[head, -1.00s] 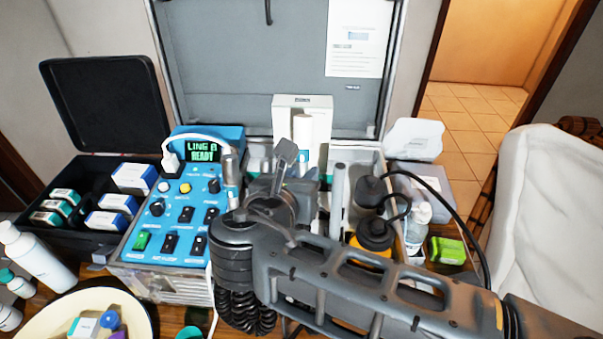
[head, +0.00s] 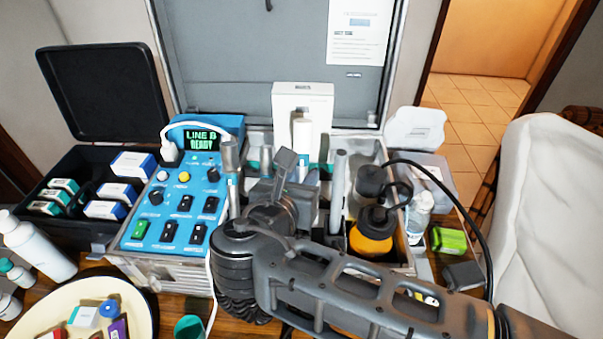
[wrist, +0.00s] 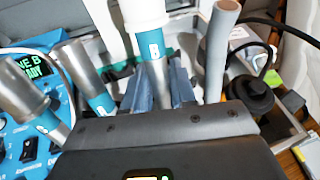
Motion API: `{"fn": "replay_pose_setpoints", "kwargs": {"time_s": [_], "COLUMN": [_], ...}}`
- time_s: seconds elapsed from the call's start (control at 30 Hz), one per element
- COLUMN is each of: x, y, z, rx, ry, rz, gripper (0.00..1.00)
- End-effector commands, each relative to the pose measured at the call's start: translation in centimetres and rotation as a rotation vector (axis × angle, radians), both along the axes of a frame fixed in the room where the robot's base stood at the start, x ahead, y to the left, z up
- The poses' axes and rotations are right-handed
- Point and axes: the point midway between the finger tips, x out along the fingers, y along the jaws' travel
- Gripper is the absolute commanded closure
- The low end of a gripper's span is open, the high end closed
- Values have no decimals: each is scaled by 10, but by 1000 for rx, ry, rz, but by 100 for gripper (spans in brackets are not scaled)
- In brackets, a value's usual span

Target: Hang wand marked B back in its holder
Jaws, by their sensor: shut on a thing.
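Wand B, with a white upper part, a teal band marked "B" and a metal lower part, stands roughly upright in my gripper (wrist: 160,88) in the wrist view (wrist: 154,45). The gripper's blue-grey fingers are shut on its metal part. In the head view the wand's white top (head: 302,135) shows behind my gripper (head: 287,168), in front of a white box. Its lower end is hidden. Two other metal wands with teal bands (wrist: 90,80) (wrist: 30,105) stand to the left, beside the console. I cannot make out an empty holder; my wrist hides much of that area.
The blue console (head: 180,205) reads "LINE B READY". A grey upright tube (head: 338,185) stands close right of my gripper. An orange-based bottle (head: 371,235) with a black hose is further right. The case lid (head: 250,60) and white box (head: 303,98) stand behind.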

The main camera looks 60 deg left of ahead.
Motion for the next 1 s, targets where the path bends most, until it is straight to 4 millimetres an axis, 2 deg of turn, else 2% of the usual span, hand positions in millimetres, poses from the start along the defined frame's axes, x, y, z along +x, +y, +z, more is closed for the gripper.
{"fn": "replay_pose_setpoints", "kwargs": {"time_s": [0.2,0.6,1.0], "x": [-2,-2,-5], "y": [-3,-3,-6], "z": [-9,-10,-23], "rx": [1,1,1], "ry": [0,1,0], "rz": [-1,0,-1], "gripper": [100,100,100]}}
